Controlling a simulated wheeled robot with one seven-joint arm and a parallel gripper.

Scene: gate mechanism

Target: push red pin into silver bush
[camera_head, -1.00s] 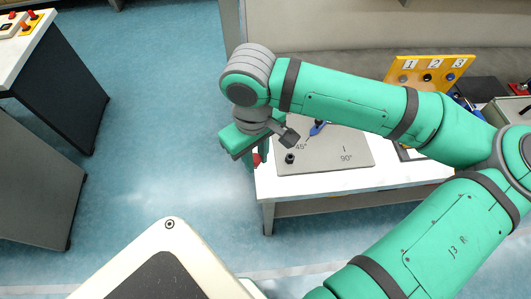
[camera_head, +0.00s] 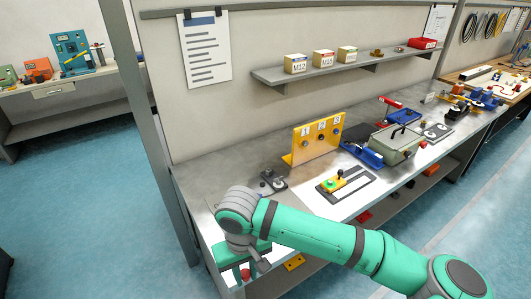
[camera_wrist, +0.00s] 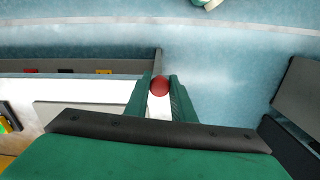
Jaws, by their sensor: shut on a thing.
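My gripper (camera_wrist: 159,92) is shut on the red pin (camera_wrist: 159,86); only its round red end shows between the two green fingers. In the head view, my gripper (camera_head: 245,272) hangs at the front left corner of the bench, with the red pin (camera_head: 246,275) low between the fingers. The yellow panel (camera_head: 299,154) stands upright farther back on the bench, marked 1, 2 and 3. Under each number is a small round bush. They are too small to tell surely which bush is silver. The pin is well apart from the panel.
A dark fixture (camera_head: 272,181) lies left of the panel. A slotted plate with a green knob (camera_head: 328,184) lies in front of it. A grey-green box (camera_head: 394,145) and blue parts stand to the right. A wall shelf (camera_head: 320,72) with small boxes hangs above. Floor at left is free.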

